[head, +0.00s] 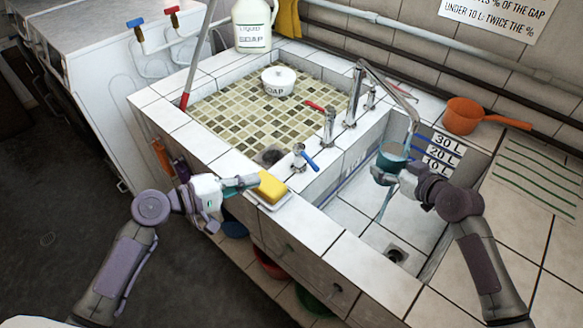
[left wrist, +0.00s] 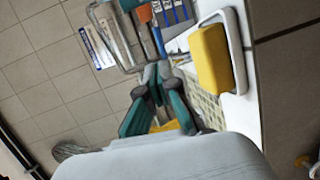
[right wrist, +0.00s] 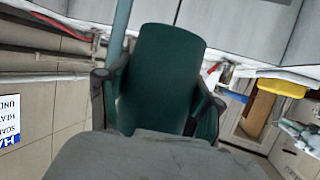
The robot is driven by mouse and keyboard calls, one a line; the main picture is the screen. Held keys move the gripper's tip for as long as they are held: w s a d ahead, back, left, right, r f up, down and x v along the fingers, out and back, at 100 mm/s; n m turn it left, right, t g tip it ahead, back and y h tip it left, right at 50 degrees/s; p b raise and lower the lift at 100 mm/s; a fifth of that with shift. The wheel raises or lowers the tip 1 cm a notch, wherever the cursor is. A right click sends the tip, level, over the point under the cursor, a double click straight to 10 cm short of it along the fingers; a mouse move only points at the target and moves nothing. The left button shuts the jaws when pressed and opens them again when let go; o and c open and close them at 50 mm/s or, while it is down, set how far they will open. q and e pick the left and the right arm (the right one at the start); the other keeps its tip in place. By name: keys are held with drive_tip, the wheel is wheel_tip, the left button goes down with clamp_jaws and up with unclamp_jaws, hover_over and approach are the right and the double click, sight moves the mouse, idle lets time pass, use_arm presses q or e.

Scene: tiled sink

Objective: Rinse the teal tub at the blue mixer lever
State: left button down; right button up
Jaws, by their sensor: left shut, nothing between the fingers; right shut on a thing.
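The teal tub (head: 390,163) is in my right gripper (head: 402,172), over the right-hand basin below the long spout. A bluish water stream (head: 411,132) runs from the spout to the tub, and water hangs below it. The right wrist view shows the tub (right wrist: 165,75) between the fingers; its inside is hidden. The blue mixer lever (head: 311,161) sits on its tap at the front of the divider between basins. My left gripper (head: 256,181) is shut and empty, beside the yellow sponge and apart from the lever. Its shut fingertips show in the left wrist view (left wrist: 158,72).
The yellow sponge (head: 271,187) lies in a white dish on the front ledge. A red-levered tap (head: 327,122) stands farther back. A soap bowl (head: 279,81) sits in the mosaic basin. An orange pan (head: 465,116) rests on the right counter. The right basin's floor is clear.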

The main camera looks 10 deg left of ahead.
sight(312, 164)
use_arm(q)
drive_tip(key=x, duration=1.4)
drive_tip(key=shift+s, duration=0.1)
use_arm(e)
drive_tip(key=shift+r, duration=0.1)
use_arm(q)
drive_tip(key=shift+w+d, duration=0.15)
drive_tip(key=shift+d, duration=0.35)
drive_tip(key=shift+w+d, duration=0.2)
drive_tip(key=shift+d, duration=0.35)
use_arm(e)
drive_tip(key=shift+a, duration=0.1)
use_arm(q)
drive_tip(key=shift+s+r, duration=0.1)
use_arm(e)
drive_tip(key=shift+r, duration=0.1)
